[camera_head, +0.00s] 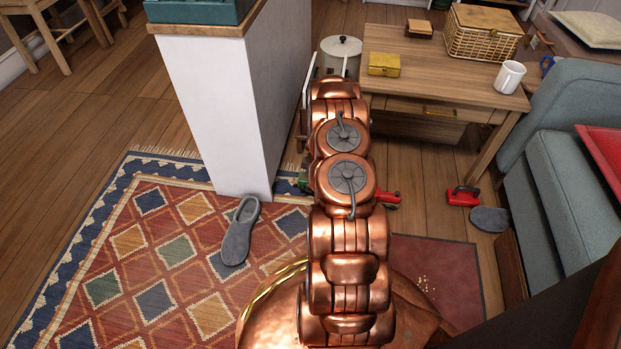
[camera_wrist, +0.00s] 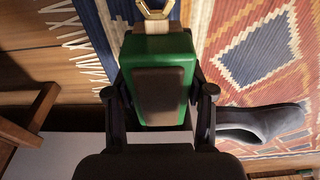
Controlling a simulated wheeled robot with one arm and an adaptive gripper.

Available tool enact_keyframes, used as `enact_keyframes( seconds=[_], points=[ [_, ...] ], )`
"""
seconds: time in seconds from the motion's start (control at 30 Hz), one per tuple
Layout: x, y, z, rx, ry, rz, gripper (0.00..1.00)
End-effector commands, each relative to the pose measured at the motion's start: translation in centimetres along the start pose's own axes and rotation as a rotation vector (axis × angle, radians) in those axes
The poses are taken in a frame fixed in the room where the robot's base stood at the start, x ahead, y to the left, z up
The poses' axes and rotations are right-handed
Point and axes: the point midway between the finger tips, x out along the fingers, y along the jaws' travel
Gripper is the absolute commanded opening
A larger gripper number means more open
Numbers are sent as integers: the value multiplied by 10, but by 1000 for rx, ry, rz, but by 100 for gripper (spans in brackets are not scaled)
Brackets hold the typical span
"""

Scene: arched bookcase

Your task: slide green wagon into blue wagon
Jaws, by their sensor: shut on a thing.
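The green wagon (camera_wrist: 178,55) fills the middle of the wrist view, with a dark brown panel on its near face and a pale metal or wooden loop (camera_wrist: 156,8) at its far end. My gripper (camera_wrist: 158,88) has a black finger on each side of it and is shut on it. In the head view, a small part of the green wagon (camera_head: 303,178) shows left of my arm, close to the floor; my arm hides the gripper there. I cannot make out the blue wagon in either view; my arm may hide it.
A red wheeled toy piece (camera_head: 388,197) shows just right of my arm. A white pillar (camera_head: 222,110) stands close on the left. A grey slipper (camera_head: 239,232) lies on the patterned rug (camera_head: 130,270). A wooden table (camera_head: 450,75) and sofa (camera_head: 565,150) bound the right.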

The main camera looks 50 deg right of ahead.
Motion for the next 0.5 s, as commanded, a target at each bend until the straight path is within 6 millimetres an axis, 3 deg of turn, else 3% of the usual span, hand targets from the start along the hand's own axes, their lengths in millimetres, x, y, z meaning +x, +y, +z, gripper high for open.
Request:
enact_keyframes(
  seconds=[0.2,0.5],
  points=[
    [15,-1,2,-1,-1,-2,15],
    [18,-1,2,-2,-1,-1,15]
  ],
)
